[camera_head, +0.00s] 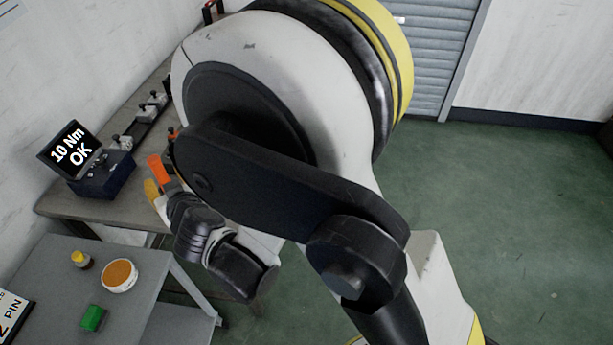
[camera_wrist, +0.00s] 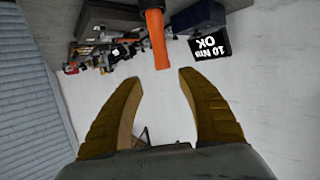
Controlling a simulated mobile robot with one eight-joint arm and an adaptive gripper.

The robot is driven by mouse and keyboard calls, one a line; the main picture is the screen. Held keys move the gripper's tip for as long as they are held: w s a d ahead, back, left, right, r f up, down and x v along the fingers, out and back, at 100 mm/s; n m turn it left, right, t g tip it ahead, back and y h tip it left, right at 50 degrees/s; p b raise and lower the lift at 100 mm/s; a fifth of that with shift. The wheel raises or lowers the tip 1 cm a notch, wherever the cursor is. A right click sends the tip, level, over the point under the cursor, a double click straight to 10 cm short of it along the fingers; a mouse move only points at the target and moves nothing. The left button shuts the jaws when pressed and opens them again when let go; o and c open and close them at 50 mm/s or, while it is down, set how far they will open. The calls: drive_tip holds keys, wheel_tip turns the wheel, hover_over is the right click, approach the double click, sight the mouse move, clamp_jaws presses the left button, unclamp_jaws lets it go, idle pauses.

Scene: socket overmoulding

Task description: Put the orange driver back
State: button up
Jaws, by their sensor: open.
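The orange driver (camera_wrist: 157,40) shows in the wrist view with its orange handle end just beyond my fingertips and its dark upper part near the workbench fittings. In the head view its orange handle (camera_head: 158,167) shows at the near side of the workbench, beside my gripper (camera_head: 156,190). In the wrist view my gripper (camera_wrist: 161,77) is open, its two yellow-brown fingers apart with nothing between them. My arm hides part of the bench and the driver's lower end in the head view, so I cannot tell what bears it.
A dark blue box with a screen (camera_head: 72,148) reading "10 Nm OK" stands on the workbench (camera_head: 75,206). Small grey fittings (camera_head: 150,105) stand farther back. A grey side table (camera_head: 140,295) carries an orange-filled round dish (camera_head: 119,275), a green block (camera_head: 92,318) and a yellow-capped bottle (camera_head: 81,259).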

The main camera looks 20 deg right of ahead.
drive_tip(key=s+d+r+m+g+h, duration=0.15)
drive_tip(key=d+r, duration=0.25)
drive_tip(key=d, duration=0.7)
drive_tip(key=d+r+m+g+h, duration=0.1)
drive_tip(key=d+r+h, duration=0.2)
drive_tip(key=d, duration=0.8)
drive_tip(key=s+d+m+g, duration=0.1)
drive_tip(key=s+d+g, duration=0.1)
drive_tip(key=s+d, duration=0.5)
drive_tip(key=s+d+m+g, duration=0.1)
drive_tip(key=s+d+g, duration=0.1)
drive_tip(key=s+d, duration=0.5)
drive_tip(key=s+h, duration=0.1)
drive_tip(key=s, duration=0.3)
drive_tip(key=shift+s+r, duration=0.3)
drive_tip(key=shift+s, duration=0.05)
drive_tip(key=shift+f, duration=0.1)
drive_tip(key=shift+f+b, duration=0.25)
drive_tip(key=shift+b, duration=0.1)
